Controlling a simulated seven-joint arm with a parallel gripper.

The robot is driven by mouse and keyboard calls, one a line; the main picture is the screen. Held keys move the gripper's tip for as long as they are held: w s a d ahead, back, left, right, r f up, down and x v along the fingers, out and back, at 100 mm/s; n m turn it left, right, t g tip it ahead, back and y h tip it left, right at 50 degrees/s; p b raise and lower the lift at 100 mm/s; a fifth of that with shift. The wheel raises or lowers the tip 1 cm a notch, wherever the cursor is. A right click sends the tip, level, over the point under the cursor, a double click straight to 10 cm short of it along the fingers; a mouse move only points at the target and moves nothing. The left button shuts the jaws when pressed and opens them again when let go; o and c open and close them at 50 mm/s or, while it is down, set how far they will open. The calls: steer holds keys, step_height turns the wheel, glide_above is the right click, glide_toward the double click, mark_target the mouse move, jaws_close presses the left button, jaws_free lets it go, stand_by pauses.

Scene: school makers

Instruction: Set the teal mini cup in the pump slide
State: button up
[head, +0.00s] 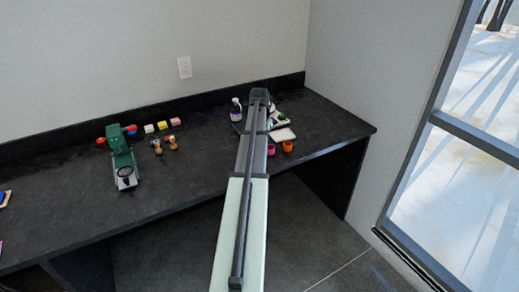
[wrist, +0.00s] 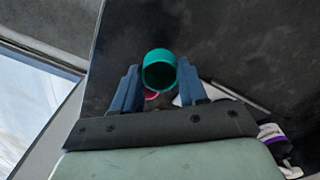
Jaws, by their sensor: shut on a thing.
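The teal mini cup (wrist: 158,55) is between the two blue fingers of my gripper (wrist: 159,76) in the wrist view. The fingers are shut on its sides, and its round open mouth shows. In the head view my arm reaches over the right part of the dark counter; the cup is not discernible there and my gripper is hidden or too small to make out. I cannot tell for sure which thing is the pump slide. A green and grey device (head: 121,160) stands on the counter to the left of my arm.
A pink cup (head: 271,149) and an orange cup (head: 287,146) stand near the front edge, by a white flat piece (head: 283,134). A pump bottle (head: 236,111) stands behind. Small coloured blocks (head: 162,125) and figures (head: 157,145) lie left. The counter (head: 200,165) between has free room.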

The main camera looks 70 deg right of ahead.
step_height(320, 180, up, 5)
steer(key=shift+f, duration=0.1)
steer(key=shift+w+r, duration=0.25)
steer(key=w+d+f, duration=0.1)
steer(key=w+d, duration=0.3)
steer(key=d, duration=0.4)
steer(key=w+d, duration=0.4)
steer(key=d, duration=0.3)
steer(key=shift+w+d+f, duration=0.1)
steer(key=shift+f, duration=1.45)
steer(key=shift+w+d+f, duration=0.1)
steer(key=shift+f, duration=1.45)
steer(key=shift+f, duration=0.6)
steer(key=o, duration=0.8)
steer(key=shift+c, duration=0.2)
steer(key=shift+r, duration=0.1)
